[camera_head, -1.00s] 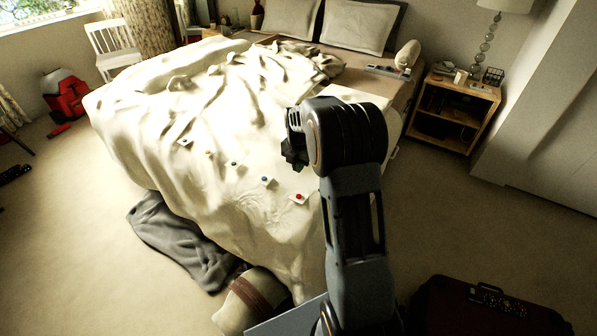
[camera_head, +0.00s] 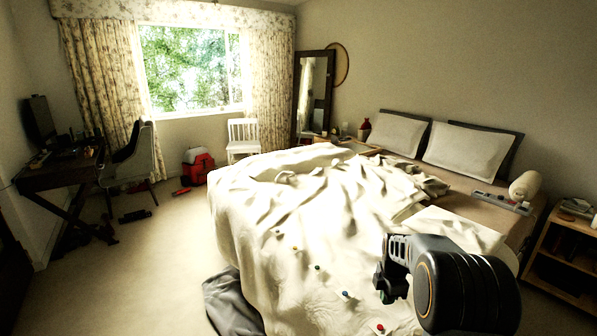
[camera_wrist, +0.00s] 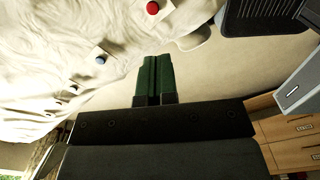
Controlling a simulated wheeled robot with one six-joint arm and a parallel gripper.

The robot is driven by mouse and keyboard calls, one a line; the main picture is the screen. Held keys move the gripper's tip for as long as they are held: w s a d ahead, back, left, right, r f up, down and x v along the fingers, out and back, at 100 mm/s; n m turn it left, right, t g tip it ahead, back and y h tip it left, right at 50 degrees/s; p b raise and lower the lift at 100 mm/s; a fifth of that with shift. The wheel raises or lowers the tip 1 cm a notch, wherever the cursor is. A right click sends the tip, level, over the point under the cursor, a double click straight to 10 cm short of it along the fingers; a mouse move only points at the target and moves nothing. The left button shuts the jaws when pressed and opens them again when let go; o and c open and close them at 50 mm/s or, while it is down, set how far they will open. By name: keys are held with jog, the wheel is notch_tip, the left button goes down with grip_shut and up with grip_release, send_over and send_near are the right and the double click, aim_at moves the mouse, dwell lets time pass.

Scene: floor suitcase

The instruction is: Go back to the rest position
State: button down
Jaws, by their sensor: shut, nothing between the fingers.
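My gripper (camera_head: 383,284) is at the lower right of the head view, in front of the bed. In the wrist view its two green fingers (camera_wrist: 155,80) lie side by side, shut, with nothing between them. My arm's dark rounded joint fills the lower right corner of the head view and hides part of the bed's near side.
The bed (camera_head: 300,215) has a rumpled cream cover with several small coloured buttons, including a red one (camera_head: 380,329). A grey blanket (camera_head: 230,305) lies on the floor beside it. A wooden nightstand (camera_head: 562,262) stands right. Open carpet (camera_head: 130,270) lies left.

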jog(key=s+a+r+m+t+p, duration=0.1)
jog(key=s+a+r+m+p, duration=0.4)
jog(key=s+r+m, duration=0.4)
jog(key=s+a+r+m+t+p, duration=0.2)
jog(key=s+a+r+m+p, duration=0.3)
jog(key=s+r+m, duration=0.4)
jog(key=s+r, duration=0.4)
jog(key=shift+s+a+r+m+t+p, duration=0.15)
jog(key=shift+s+a+m+t+p, duration=0.1)
jog(key=shift+m+t+p, duration=0.1)
